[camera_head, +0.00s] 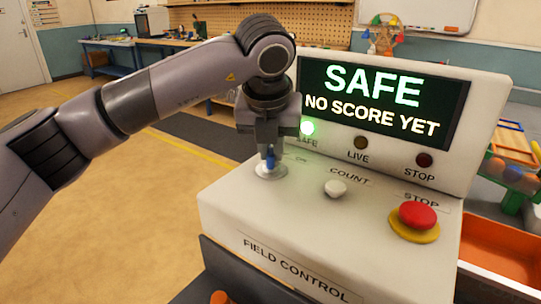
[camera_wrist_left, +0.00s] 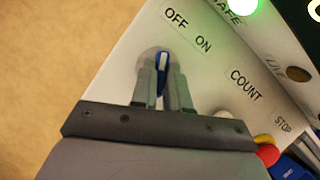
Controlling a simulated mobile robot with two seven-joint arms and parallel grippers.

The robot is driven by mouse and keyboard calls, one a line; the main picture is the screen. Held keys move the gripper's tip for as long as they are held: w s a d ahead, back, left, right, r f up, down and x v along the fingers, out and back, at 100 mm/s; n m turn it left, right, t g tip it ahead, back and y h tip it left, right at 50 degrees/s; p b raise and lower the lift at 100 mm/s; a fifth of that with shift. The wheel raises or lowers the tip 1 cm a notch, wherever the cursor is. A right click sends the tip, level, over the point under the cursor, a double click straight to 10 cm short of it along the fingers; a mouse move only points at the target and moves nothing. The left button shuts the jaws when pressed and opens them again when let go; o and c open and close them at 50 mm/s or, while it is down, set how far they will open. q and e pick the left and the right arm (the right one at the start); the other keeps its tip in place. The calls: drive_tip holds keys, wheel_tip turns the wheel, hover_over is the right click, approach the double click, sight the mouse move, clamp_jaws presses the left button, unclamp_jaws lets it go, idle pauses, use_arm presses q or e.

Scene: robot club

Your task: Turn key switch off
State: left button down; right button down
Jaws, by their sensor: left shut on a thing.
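The key switch (camera_head: 270,162) is a small blue knob on a round silver plate at the left of the white control box. My left gripper (camera_head: 268,150) comes down from above and is shut on it. In the wrist view the blue knob (camera_wrist_left: 162,68) with its white pointer line sits between the two fingers. The pointer line runs toward the top of the picture, nearer the OFF label (camera_wrist_left: 176,18) than the ON label (camera_wrist_left: 203,45). In the head view the gripper hides part of the switch and its labels. My right gripper is not in view.
The box has a white COUNT button (camera_head: 335,188) and a red STOP button (camera_head: 417,215) on a yellow base. Its screen (camera_head: 383,97) reads SAFE, NO SCORE YET. The green SAFE lamp (camera_head: 307,128) is lit. An orange bin (camera_head: 500,250) is at the right.

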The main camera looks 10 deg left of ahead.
use_arm(q)
drive_tip(key=shift+d+f+n+g+y+b, duration=0.15)
drive_tip(key=shift+n+y+b, duration=0.2)
drive_tip(key=shift+n, duration=0.45)
drive_tip(key=shift+f+n+g+y+b, duration=0.2)
drive_tip(key=shift+n+y, duration=0.15)
drive_tip(key=shift+n, duration=0.45)
drive_tip(key=c, duration=1.1)
unclamp_jaws()
drive_tip(key=shift+r, duration=0.2)
drive_tip(key=shift+v, duration=3.55)
drive_tip(key=shift+s, duration=0.1)
